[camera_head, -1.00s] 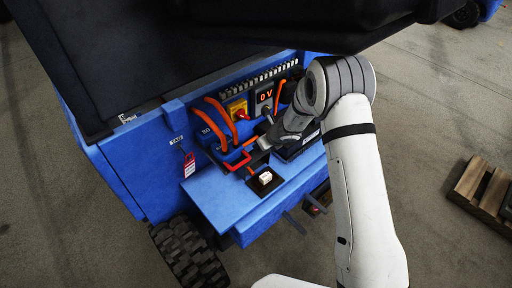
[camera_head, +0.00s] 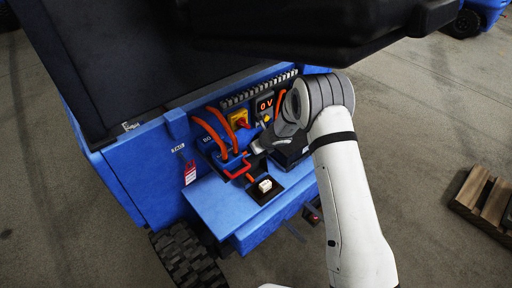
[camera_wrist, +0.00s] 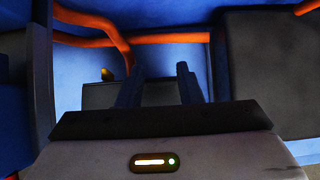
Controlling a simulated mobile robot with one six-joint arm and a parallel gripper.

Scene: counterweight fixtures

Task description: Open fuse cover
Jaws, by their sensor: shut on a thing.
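My gripper (camera_head: 257,147) is low in the blue machine's open bay, beside the orange cables. In the wrist view its two dark fingers (camera_wrist: 160,78) stand apart, one on each side of a dark grey flat piece (camera_wrist: 158,94). This piece seems to be the fuse cover, and the fingers are shut on it. Its far edge lies below an orange cable. In the head view my wrist and fingers hide most of the cover, so I cannot tell how far open it is.
Orange cables (camera_head: 213,133) loop left of my gripper, above a red handle (camera_head: 238,171). A dark box (camera_wrist: 270,70) stands close on the right. A white block (camera_head: 265,185) lies on the blue ledge (camera_head: 225,205).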

